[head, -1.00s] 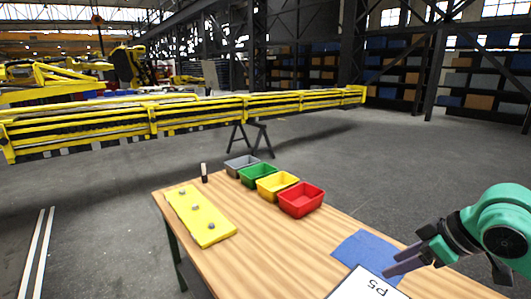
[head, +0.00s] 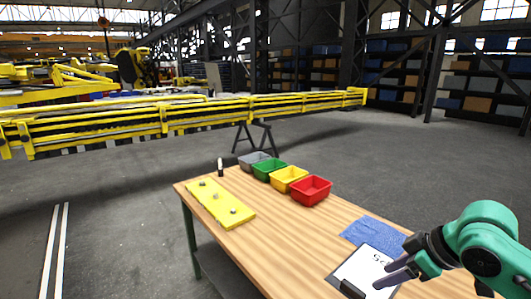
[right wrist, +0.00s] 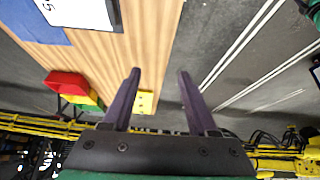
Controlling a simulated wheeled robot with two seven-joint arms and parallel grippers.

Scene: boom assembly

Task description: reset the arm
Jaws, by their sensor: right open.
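My right gripper (head: 398,274) comes in from the right edge in the head view, on a green and black arm. It is above the near right part of the wooden table, in front of the white sheet on a clipboard (head: 362,272). Its two dark purple fingers are apart with nothing between them, as the right wrist view (right wrist: 160,76) also shows. My left gripper is in neither view.
The table (head: 285,235) bears a blue cloth (head: 374,234), a yellow plate (head: 222,203), a dark marker-like object (head: 221,167) and red (head: 311,191), yellow (head: 290,179), green (head: 269,169) and grey (head: 253,161) bins. A long yellow boom (head: 205,117) lies beyond.

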